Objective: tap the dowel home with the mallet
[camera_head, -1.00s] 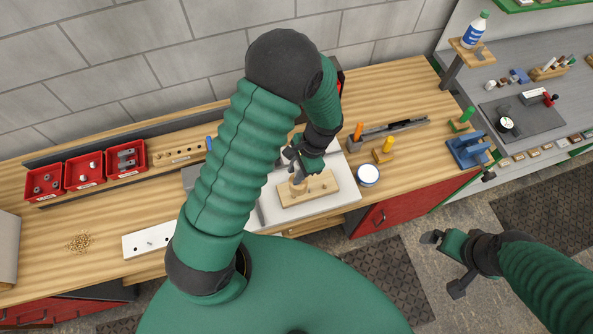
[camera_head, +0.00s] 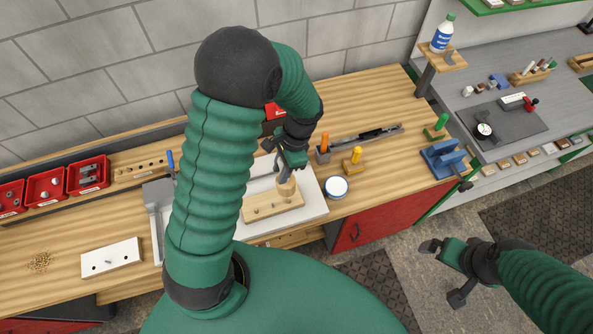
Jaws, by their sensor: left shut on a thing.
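My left gripper (camera_head: 287,163) is shut on the mallet. The mallet's pale wooden head (camera_head: 287,187) hangs below the fingers, over the right part of a light wooden board (camera_head: 285,208). I cannot tell whether the head touches the board. The board lies on a white sheet (camera_head: 316,207) on the bench. Small dark spots show on the board's left part, too small to tell as holes or pegs. I cannot make out the dowel; the mallet head may hide it. My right gripper (camera_head: 443,272) is open and empty, above the floor right of the bench.
A white tub (camera_head: 336,188), a yellow-handled tool (camera_head: 353,159) and an orange-handled tool (camera_head: 324,145) stand right of the board. A white block with holes (camera_head: 112,257) and red bins (camera_head: 88,177) are at the left. My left arm hides the bench's middle.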

